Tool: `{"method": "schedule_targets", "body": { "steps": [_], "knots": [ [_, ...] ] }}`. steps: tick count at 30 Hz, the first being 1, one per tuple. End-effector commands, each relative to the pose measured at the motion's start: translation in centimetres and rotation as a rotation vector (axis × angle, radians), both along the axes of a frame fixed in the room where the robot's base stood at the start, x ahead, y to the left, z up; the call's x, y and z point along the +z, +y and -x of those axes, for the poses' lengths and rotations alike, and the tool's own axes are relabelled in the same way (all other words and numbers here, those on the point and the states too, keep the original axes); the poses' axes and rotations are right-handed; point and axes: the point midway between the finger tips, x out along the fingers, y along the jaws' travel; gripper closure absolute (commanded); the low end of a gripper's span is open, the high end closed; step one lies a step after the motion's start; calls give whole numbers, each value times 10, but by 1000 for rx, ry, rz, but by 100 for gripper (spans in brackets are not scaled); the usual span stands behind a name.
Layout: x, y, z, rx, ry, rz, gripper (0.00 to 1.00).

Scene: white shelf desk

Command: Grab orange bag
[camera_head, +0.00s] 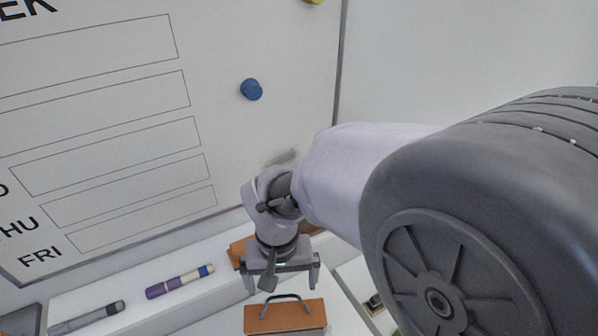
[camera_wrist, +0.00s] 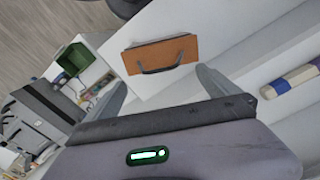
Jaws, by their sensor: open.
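The orange bag (camera_head: 285,317) is a flat brown-orange block with a dark handle on its upper side. It stands on the white desk at the bottom of the head view. In the wrist view the orange bag (camera_wrist: 160,54) lies ahead of the fingers, its dark handle facing my gripper. My gripper (camera_head: 282,284) is open and empty, just above and behind the bag in the head view. In the wrist view my gripper (camera_wrist: 160,88) has its two fingers spread apart, with the bag beyond their tips and not visibly touched.
Markers (camera_head: 180,282) lie on the white shelf (camera_head: 130,295) at left. Another brown item (camera_head: 238,252) is partly hidden behind my gripper. A whiteboard (camera_head: 100,120) with a blue magnet (camera_head: 251,89) rises behind. A green box (camera_wrist: 74,59) and dark machine (camera_wrist: 42,112) show in the wrist view.

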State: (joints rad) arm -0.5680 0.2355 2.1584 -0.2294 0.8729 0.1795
Motion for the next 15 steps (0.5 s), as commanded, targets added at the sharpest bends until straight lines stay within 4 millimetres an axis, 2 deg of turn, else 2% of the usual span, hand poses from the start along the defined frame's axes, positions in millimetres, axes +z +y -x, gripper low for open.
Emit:
{"method": "schedule_targets", "body": {
  "steps": [1, 3, 8, 12, 15],
  "knots": [
    [-17, -1, 0, 0, 3, 2, 0],
    [-31, 0, 0, -1, 2, 1, 0],
    [-49, 0, 0, -1, 0, 0, 0],
    [-79, -1, 3, -1, 3, 1, 0],
    [-93, 0, 2, -1, 0, 0, 0]
  ]
}}
